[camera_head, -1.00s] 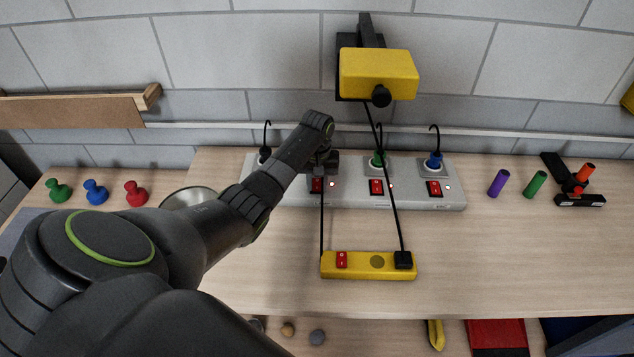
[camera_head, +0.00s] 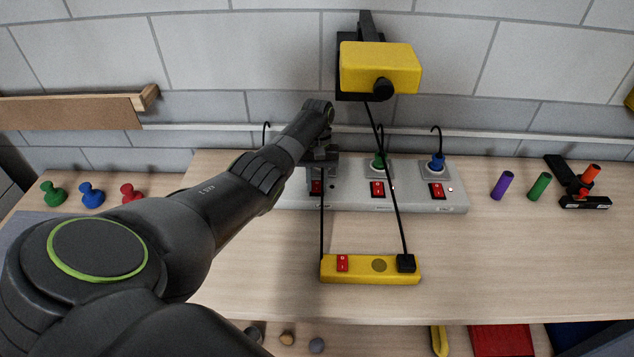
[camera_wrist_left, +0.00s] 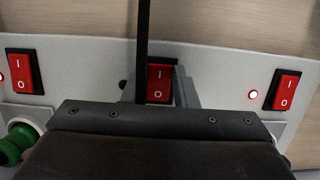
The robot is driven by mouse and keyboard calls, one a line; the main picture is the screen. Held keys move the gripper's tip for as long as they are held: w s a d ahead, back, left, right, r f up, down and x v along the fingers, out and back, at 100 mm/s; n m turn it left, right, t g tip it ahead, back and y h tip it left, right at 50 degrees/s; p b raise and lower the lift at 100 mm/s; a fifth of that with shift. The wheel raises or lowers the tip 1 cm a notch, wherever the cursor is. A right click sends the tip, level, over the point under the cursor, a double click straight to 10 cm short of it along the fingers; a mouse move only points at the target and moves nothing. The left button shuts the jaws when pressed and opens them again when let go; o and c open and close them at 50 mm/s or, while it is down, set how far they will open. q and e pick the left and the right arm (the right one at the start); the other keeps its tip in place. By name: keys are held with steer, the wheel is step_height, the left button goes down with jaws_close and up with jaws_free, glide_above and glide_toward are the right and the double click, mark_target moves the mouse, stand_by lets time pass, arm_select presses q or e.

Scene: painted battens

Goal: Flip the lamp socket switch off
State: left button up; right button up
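A grey socket strip (camera_head: 412,201) lies along the wall with red rocker switches. My left gripper (camera_head: 318,175) is over its second socket from the left, close to that socket's red switch (camera_head: 316,188). In the left wrist view this switch (camera_wrist_left: 159,82) is partly covered by my gripper's dark body (camera_wrist_left: 160,120), and the small indicator beside it (camera_wrist_left: 122,84) looks dark. The indicators of the neighbouring switches (camera_wrist_left: 24,72) and (camera_wrist_left: 285,90) are lit. The finger opening is not clear. My right gripper is not in view.
A black cable (camera_head: 322,225) runs from near my gripper to a yellow block (camera_head: 352,274) with a red switch. Another cable joins that block to a yellow wall box (camera_head: 375,64). Green (camera_head: 377,163) and blue (camera_head: 436,163) plugs stand right. The front right table is clear.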

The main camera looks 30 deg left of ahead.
mark_target(317, 182)
arm_select(q)
steer(key=o, duration=0.4)
steer(key=shift+o, duration=0.2)
steer(key=b+v, duration=0.2)
steer(key=v, duration=1)
